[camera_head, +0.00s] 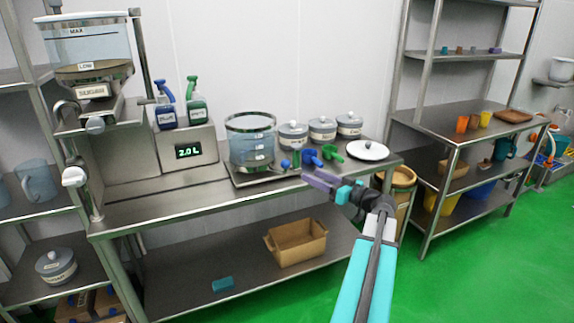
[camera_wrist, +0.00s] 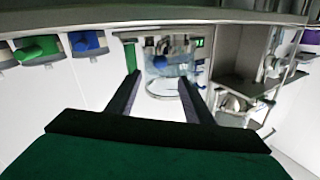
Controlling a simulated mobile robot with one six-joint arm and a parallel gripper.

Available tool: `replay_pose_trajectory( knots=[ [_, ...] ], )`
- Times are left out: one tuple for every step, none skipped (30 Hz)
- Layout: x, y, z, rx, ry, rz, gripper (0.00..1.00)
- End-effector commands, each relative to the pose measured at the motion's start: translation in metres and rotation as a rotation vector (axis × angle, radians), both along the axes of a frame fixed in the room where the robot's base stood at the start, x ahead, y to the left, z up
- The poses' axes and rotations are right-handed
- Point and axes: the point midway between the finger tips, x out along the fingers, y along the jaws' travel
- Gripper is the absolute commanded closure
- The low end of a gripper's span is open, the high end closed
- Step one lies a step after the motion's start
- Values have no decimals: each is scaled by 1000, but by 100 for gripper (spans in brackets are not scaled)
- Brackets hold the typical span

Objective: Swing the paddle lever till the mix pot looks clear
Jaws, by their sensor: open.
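The mix pot appears to be the clear, round, metal-rimmed vessel (camera_head: 251,142) on a low metal base on the bench. Its wall looks see-through and bluish, with small white labels; I cannot make out its contents. My gripper (camera_head: 308,176) is right of the pot, near the bench's front edge, with purple fingers pointing left toward it. In the wrist view the fingers (camera_wrist: 158,92) are apart with nothing held, and a clear vessel (camera_wrist: 168,65) shows beyond them. I cannot identify the paddle lever with certainty; a pale-knobbed handle (camera_head: 74,177) sits at the bench's left end.
Blue scoops (camera_head: 311,157), a green scoop (camera_head: 332,153) and lidded jars (camera_head: 322,130) stand close right of the pot. A white lid or plate (camera_head: 367,150) lies farther right. A dispenser (camera_head: 88,45) and a box reading 2.0 L (camera_head: 190,151) stand left. The bench's front strip is clear.

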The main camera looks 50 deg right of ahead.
Motion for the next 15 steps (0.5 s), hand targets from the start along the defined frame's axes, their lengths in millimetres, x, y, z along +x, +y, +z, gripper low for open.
replay_pose_trajectory(
  knots=[
    [1, 0, 0, 0, 1, 0, 53],
    [2, 0, 0, 1, 1, 1, 53],
    [4, 0, 0, 1, 1, 1, 53],
    [5, 0, 0, 1, 1, 2, 53],
    [7, 1, 0, 1, 1, 2, 53],
    [10, 1, 0, 1, 0, 3, 53],
    [13, 1, 0, 1, 0, 3, 53],
    [16, 1, 0, 1, 0, 3, 53],
    [20, 1, 0, 1, 1, 2, 53],
    [23, 1, 0, 1, 1, 2, 53],
    [27, 1, 1, 2, 1, 3, 53],
    [32, 2, 1, 2, 1, 4, 53],
    [37, 2, 1, 2, 1, 4, 53],
    [41, 2, 1, 2, 1, 3, 53],
    [46, 2, 1, 2, 1, 3, 53]
  ],
)
